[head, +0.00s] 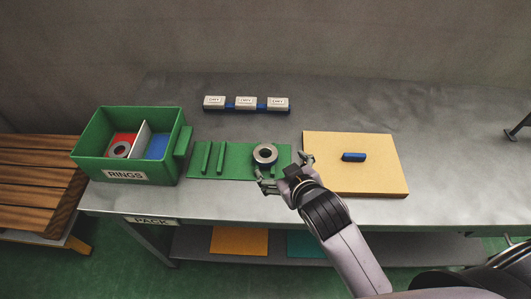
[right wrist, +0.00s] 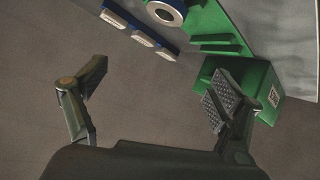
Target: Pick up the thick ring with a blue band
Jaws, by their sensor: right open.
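A thick grey metal ring (head: 265,154) with a dark hole sits on the green mat (head: 232,172), near its right end. In the right wrist view the ring (right wrist: 165,12) shows at the top edge, partly cut off; bluish color shows around it, but I cannot clearly tell a band. My right gripper (head: 284,172) is open and empty, just in front and to the right of the ring. Its fingers also show in the right wrist view (right wrist: 157,85), with the ring beyond them. A second ring (head: 120,149) lies in the red compartment of the green bin. My left gripper is not in view.
The green RINGS bin (head: 125,175) has red and blue compartments. Green bars (head: 206,158) stand on the mat, left of the ring. White-labelled blocks (head: 246,103) line the back. A tan board (head: 375,180) holds a small blue piece (head: 353,157). The table's back right is clear.

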